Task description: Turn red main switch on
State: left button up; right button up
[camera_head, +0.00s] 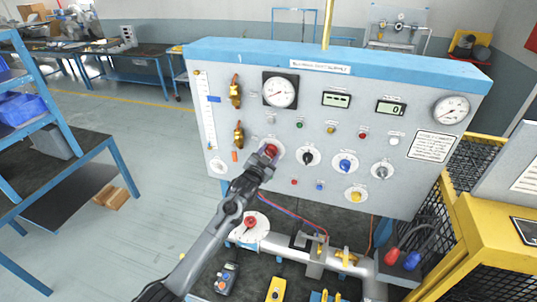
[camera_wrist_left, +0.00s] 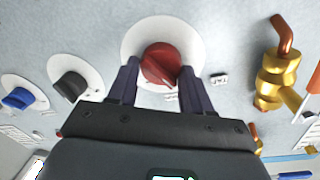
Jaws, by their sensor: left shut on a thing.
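The red main switch (camera_head: 271,151) is a round red knob on a white dial plate, at the left-middle of the upright grey panel (camera_head: 230,110). In the left wrist view the red knob (camera_wrist_left: 161,65) sits between the two dark fingers of my left gripper (camera_wrist_left: 159,80). The knob looks turned at a slant on its white plate. In the head view my left gripper (camera_head: 266,156) reaches up from below and covers part of the knob. It is shut on the knob. My right gripper is not in view.
To the right of the switch are a black knob (camera_head: 308,156), a blue knob (camera_head: 345,163) and a grey knob (camera_head: 381,171). Brass valves (camera_head: 238,133) stand to its left. Below are a red-handled white disc (camera_head: 250,225) and pipework. A yellow cage (camera_head: 478,225) stands at the right.

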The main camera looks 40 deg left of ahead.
pick_arm(q)
jog(key=m+p, duration=0.1)
jog(key=m, duration=0.3)
jog(key=shift+r, duration=0.1)
jog(key=m, duration=0.3)
jog(key=shift+d+m+g+y, duration=0.1)
jog(key=shift+m+g+y, duration=0.3)
jog(key=m, duration=0.3)
jog(key=shift+w+p, duration=0.1)
jog(key=shift+p, duration=0.2)
jog(key=shift+d+m, duration=0.1)
jog(key=shift+m, duration=1.5)
jog(key=o, duration=1)
jog(key=shift+o, duration=0.2)
jog(key=shift+f, duration=0.2)
